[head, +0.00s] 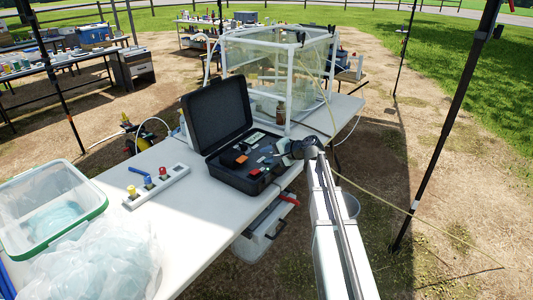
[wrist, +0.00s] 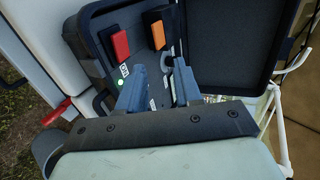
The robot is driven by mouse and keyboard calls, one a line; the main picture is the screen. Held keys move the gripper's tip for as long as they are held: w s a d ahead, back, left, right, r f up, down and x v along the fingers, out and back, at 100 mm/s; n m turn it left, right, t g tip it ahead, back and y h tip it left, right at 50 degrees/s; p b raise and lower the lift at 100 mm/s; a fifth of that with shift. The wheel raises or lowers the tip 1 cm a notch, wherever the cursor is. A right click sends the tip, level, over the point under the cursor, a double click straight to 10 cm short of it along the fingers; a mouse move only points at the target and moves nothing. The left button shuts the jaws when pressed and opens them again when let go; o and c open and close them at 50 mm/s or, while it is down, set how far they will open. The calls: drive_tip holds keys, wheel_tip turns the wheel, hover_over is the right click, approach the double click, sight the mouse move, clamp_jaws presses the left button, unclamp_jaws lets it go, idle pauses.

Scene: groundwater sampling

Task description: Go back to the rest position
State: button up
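My gripper (head: 284,157) is at the right edge of the open black case in the head view. In the wrist view, my gripper (wrist: 158,80) shows two blue-grey fingers spread apart over the case's interior, with nothing visible held between them. The black case (head: 226,171) lies open on the white table (head: 205,222), its lid raised at the back. The wrist view shows the case (wrist: 88,52) with a red block (wrist: 115,43) and an orange block (wrist: 158,28) inside. Whether the fingertips touch anything in the case cannot be told.
A clear-walled chamber with a white frame (head: 287,72) stands behind the case, with a brown bottle (head: 280,113) near it. A white strip with coloured caps (head: 158,185), a green-rimmed clear tub (head: 50,208) and a plastic bag (head: 95,265) are at left. A dark pole (head: 450,125) stands right.

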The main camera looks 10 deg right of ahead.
drive_tip(key=shift+n, duration=0.3)
drive_tip(key=s+d+f+n+g+h, duration=0.3)
drive_tip(key=s+f+g+h, duration=0.1)
drive_tip(key=s+f, duration=0.95)
drive_tip(key=s+d+f+n+g+h, duration=0.2)
drive_tip(key=s+f+n+g+h, duration=0.15)
drive_tip(key=s+f, duration=1)
drive_tip(key=s+a+f+g, duration=0.1)
drive_tip(key=s+f+g, duration=0.1)
drive_tip(key=s+f, duration=0.5)
drive_tip(key=s+a+f+n+g, duration=0.1)
drive_tip(key=s+a+f+g, duration=0.1)
drive_tip(key=s+f, duration=0.6)
drive_tip(key=s+a+f+n+g+h, duration=0.1)
drive_tip(key=s+f+g, duration=0.3)
drive_tip(key=s, duration=1.5)
wheel_tip(320, 180, down, 4)
drive_tip(key=shift+a, duration=0.15)
drive_tip(key=shift+s, duration=0.1)
drive_tip(key=shift+c, duration=0.2)
